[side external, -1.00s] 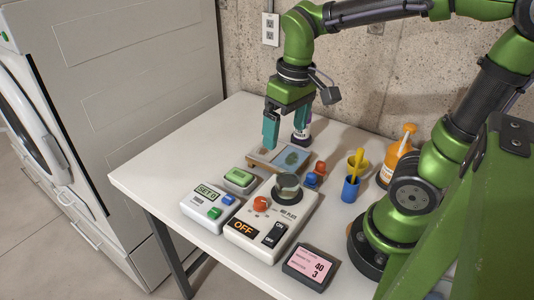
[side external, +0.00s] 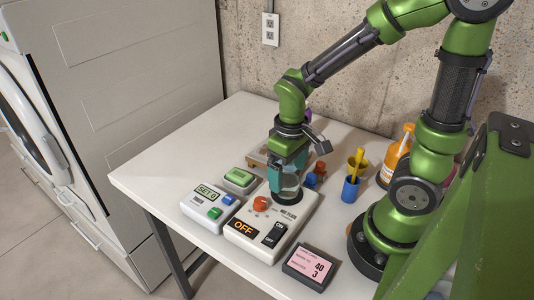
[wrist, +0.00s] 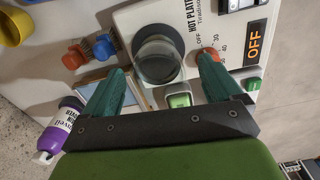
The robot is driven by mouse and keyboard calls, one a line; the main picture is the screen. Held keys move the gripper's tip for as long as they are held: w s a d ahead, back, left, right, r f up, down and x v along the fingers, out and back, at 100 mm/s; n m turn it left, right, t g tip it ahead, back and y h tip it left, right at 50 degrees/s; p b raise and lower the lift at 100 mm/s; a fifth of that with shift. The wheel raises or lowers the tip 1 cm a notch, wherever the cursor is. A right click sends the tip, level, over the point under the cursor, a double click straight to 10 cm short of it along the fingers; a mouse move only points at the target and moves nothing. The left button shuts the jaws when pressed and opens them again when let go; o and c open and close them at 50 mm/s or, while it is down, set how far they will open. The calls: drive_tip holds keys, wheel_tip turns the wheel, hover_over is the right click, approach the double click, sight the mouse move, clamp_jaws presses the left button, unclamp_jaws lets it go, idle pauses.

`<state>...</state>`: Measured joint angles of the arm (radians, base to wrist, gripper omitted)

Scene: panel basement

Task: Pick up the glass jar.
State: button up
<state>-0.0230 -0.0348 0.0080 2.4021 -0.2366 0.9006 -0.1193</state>
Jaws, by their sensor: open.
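The glass jar (wrist: 158,60) is clear and stands on the dark round plate of the white hot plate (wrist: 134,16). In the side view the jar (side external: 290,183) shows partly behind my fingers. My gripper (wrist: 158,70) is open. In the wrist view its two teal fingers lie on either side of the jar, with gaps visible. In the side view my gripper (side external: 287,178) is low over the hot plate, at the jar. I cannot tell whether either finger touches the glass.
An orange knob (side external: 261,203) sits on the hot plate close to my gripper. A set box (side external: 209,206) and a green-topped block (side external: 239,180) stand to the left. A blue cup (side external: 350,189), orange bottle (side external: 396,158) and pink display (side external: 308,266) stand to the right. The table's left part is clear.

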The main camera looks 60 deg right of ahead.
wheel_tip(320, 180, down, 4)
drive_tip(key=shift+d+f, duration=0.15)
drive_tip(key=shift+f, duration=0.1)
drive_tip(key=shift+c, duration=0.2)
drive_tip(key=c, duration=1.2)
